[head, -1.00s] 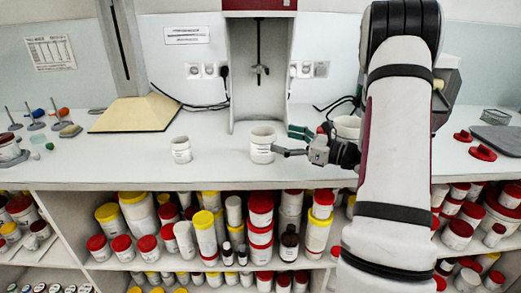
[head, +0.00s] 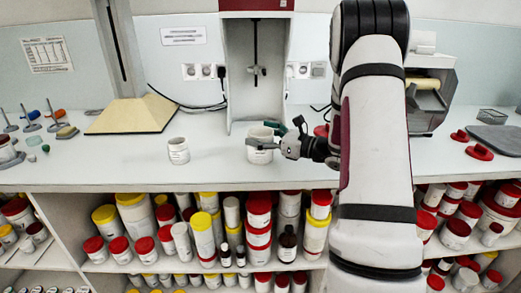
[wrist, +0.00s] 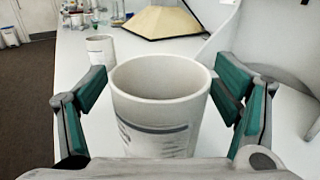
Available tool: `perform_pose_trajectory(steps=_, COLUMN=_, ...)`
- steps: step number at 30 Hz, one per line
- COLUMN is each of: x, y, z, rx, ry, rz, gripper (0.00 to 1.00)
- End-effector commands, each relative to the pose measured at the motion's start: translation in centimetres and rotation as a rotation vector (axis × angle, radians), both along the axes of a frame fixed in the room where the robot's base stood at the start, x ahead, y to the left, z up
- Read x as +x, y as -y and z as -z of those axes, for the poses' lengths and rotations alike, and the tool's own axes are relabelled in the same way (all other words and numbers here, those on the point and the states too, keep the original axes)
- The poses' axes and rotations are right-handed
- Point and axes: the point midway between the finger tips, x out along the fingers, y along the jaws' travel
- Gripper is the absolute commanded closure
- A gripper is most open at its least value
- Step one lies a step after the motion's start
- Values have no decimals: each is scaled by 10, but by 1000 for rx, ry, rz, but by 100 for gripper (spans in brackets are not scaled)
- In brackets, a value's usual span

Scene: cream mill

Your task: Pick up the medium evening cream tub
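A white open-topped tub (head: 259,156) with a printed label stands upright on the worktop, in the middle of the head view. It fills the centre of the wrist view (wrist: 160,118); its label is too blurred to read. I take it as the medium tub. My gripper (head: 263,136) is open around it, with one green-padded finger on each side. In the wrist view a gap shows at the left finger; the right finger is closer to the wall. A smaller white tub (head: 179,152) stands to the left and also shows in the wrist view (wrist: 100,49).
The worktop (head: 110,165) is clear around the small tub. Red lids (head: 479,152) lie at the right. A beige-based stand (head: 133,115) and a white-and-red machine (head: 255,90) are behind. Shelves below hold many red- and yellow-lidded tubs.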

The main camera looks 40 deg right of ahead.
Motion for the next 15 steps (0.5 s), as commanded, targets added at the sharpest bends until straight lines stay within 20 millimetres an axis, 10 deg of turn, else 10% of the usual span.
perform_pose_trajectory(steps=5, x=0, y=0, z=0, rx=0, ry=0, rz=0, gripper=62)
perform_pose_trajectory(steps=15, x=0, y=0, z=-2, rx=-1, ry=1, rz=0, gripper=62)
